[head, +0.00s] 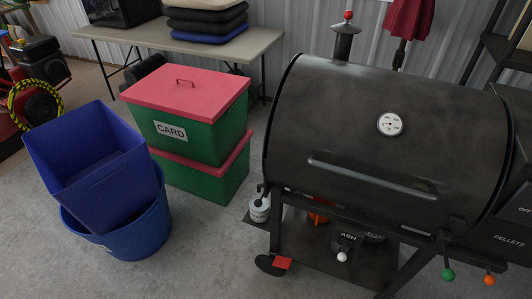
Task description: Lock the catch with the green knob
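The green knob (448,274) is a small ball at the lower end of a short dark lever. The lever hangs under the right end of the black barrel grill (350,125). An orange knob (489,280) hangs on a similar lever just to its right. The catch itself is small and dark, and I cannot tell whether it is locked. The grill's lid is down, with a long handle and a round dial on it. Neither of my grippers is in view.
A white knob (342,257) sits below the "ASH" label under the grill. A dark box marked "PELLETS" (508,238) adjoins the grill's right end. Green crates with red lids (185,85) and blue tubs (95,165) stand left. Concrete floor is clear at the lower left.

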